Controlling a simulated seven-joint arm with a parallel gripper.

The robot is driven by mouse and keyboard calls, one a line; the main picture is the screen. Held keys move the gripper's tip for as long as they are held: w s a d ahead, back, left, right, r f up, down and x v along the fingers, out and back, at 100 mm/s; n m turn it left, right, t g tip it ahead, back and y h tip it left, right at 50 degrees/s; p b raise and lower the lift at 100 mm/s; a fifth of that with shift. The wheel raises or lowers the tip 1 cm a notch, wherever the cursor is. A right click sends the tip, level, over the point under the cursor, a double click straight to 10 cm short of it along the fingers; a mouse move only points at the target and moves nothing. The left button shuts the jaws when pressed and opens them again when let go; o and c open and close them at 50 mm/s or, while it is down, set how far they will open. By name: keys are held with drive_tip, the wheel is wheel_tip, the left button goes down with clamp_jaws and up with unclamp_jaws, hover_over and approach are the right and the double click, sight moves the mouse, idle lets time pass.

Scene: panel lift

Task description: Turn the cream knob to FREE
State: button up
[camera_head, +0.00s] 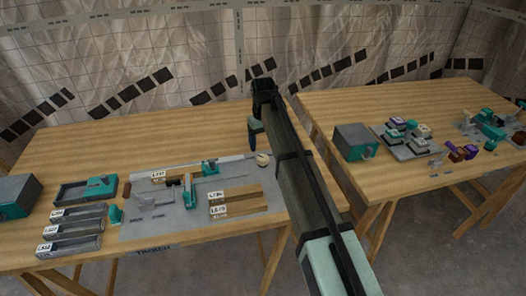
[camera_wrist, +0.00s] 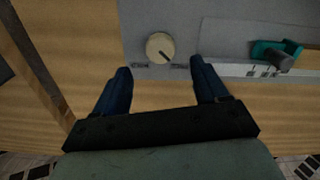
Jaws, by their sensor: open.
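The cream knob (camera_wrist: 160,47) is round, with a dark pointer line toward its lower right in the wrist view. It sits on a grey panel (camera_wrist: 222,14); small dark labels lie on either side below it, too blurred to read. In the head view the knob (camera_head: 263,160) is at the panel's far right corner. My gripper (camera_wrist: 160,66) is open and empty, with blue fingers apart. The knob appears just beyond the fingertips, between their lines. In the head view my gripper (camera_head: 254,138) hangs above and slightly left of the knob; its height is hard to judge.
A teal clamp-like part (camera_wrist: 276,52) and a pale rail (camera_wrist: 236,70) lie right of the knob in the wrist view. A second table (camera_head: 400,105) stands right.

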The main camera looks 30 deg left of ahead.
wheel_tip(320, 180, up, 6)
drive_tip(key=shift+r, duration=0.2)
idle(0.6)
